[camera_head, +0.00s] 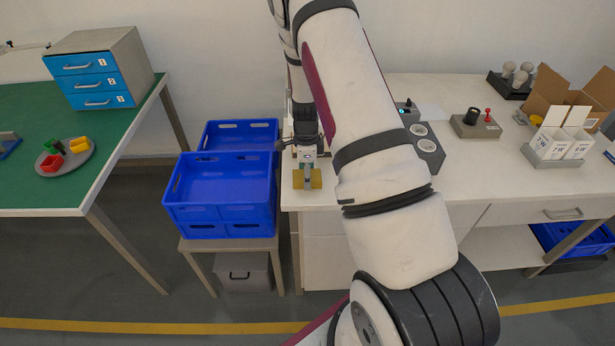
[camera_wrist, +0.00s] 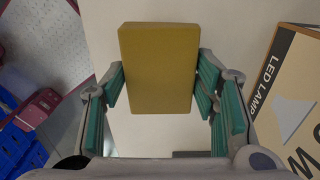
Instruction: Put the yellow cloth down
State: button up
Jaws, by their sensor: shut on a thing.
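The yellow cloth (camera_head: 315,180) looks like a flat folded block and is at the left end of the white bench (camera_head: 465,170). In the wrist view the cloth (camera_wrist: 158,65) sits between the green-padded fingers of my gripper (camera_wrist: 160,88). My gripper (camera_head: 306,160) is shut on it, pointing down in the head view. I cannot tell whether the cloth touches the bench top or hangs just above it.
A brown LED lamp box (camera_wrist: 290,95) is close on the right in the wrist view. Blue crates (camera_head: 220,195) stand left of the bench. A grey block with round holes (camera_head: 427,145) and a button box (camera_head: 475,124) are farther right. My arm hides mid-bench.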

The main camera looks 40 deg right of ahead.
jog(key=shift+f, duration=0.65)
jog(key=shift+f, duration=0.15)
jog(key=o, duration=1.1)
